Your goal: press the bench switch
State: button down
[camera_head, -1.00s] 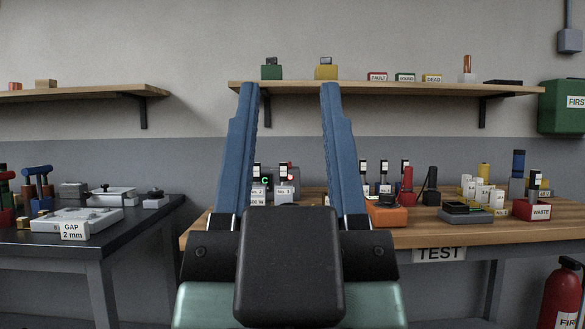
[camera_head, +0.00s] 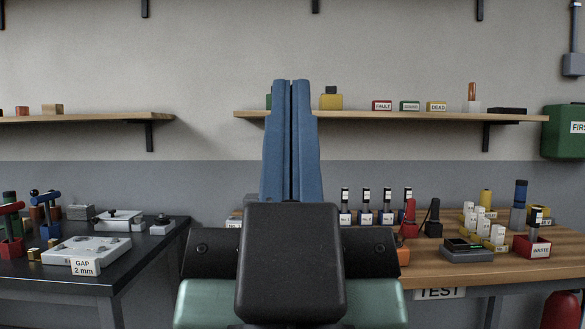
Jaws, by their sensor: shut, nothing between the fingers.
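My gripper (camera_head: 291,82) stands upright in the middle of the view, its two blue fingers together with nothing between them. It is in front of the wooden test bench (camera_head: 545,272) and hides part of it. No part in view is plainly marked as the bench switch. A small grey box with a dark knob (camera_head: 161,223) is at the right rear of the dark bench (camera_head: 140,262). An orange box (camera_head: 403,256) on the test bench is mostly hidden behind my gripper. My gripper appears apart from these things.
A white GAP 2 mm block (camera_head: 88,247) and several coloured tools are on the dark bench. Labelled holders, a grey tray (camera_head: 467,253) and a red WASTE box (camera_head: 531,247) crowd the test bench. Two wall shelves (camera_head: 390,116) are behind, with a gap between the benches.

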notch_tip(320, 180, up, 28)
jog(key=p, duration=2.5)
jog(key=shift+r+p, duration=0.2)
jog(key=shift+p, duration=0.15)
